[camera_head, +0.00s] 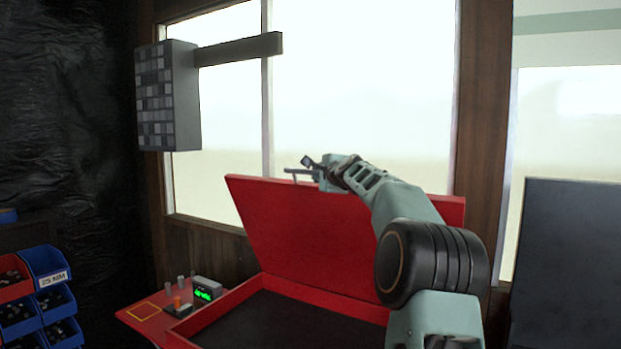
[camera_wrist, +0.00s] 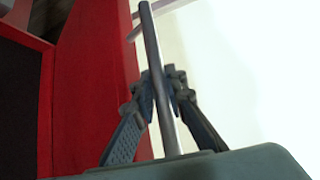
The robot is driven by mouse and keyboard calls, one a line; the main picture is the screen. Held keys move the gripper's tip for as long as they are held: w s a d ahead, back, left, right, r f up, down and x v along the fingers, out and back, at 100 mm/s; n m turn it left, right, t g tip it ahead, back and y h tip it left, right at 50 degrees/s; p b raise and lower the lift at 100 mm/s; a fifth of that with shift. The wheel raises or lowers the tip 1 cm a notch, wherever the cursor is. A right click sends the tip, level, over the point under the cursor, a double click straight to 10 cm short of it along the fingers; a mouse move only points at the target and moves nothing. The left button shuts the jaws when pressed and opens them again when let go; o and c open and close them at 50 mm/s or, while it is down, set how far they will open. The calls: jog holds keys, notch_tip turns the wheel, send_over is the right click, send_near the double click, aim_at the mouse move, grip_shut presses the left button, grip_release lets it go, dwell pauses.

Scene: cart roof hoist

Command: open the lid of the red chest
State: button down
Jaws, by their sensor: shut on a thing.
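The red chest (camera_head: 235,298) stands below the window with its lid (camera_head: 290,225) raised, leaning back steeply from the dark interior (camera_head: 290,325). The lid's inner face is toward the head camera. A metal bar handle (camera_head: 293,171) is at the lid's upper edge. My gripper (camera_head: 312,165) is at that edge, and in the wrist view my gripper (camera_wrist: 163,85) has its two fingers shut around the bar handle (camera_wrist: 155,45). The red lid (camera_wrist: 95,80) fills the left of the wrist view. My arm hides part of the lid's right side.
A red side shelf (camera_head: 140,318) left of the chest holds a small device with a green display (camera_head: 207,288) and small pegs. Blue bins (camera_head: 48,265) stand at far left. A grey drawer cabinet (camera_head: 168,95) hangs above left. A dark panel (camera_head: 565,260) stands at right.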

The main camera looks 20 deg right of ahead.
jog(key=shift+d+r, duration=0.15)
jog(key=shift+r, duration=0.2)
jog(key=c, duration=2.2)
grip_release()
jog(key=shift+c, duration=0.2)
jog(key=shift+o, duration=0.2)
jog(key=shift+f, duration=0.1)
jog(key=shift+f, duration=0.1)
jog(key=shift+s, duration=0.7)
jog(key=s+a+r, duration=0.1)
jog(key=s+a, duration=0.1)
jog(key=s, duration=0.8)
jog(key=shift+s+r, duration=0.2)
jog(key=shift+r, duration=0.1)
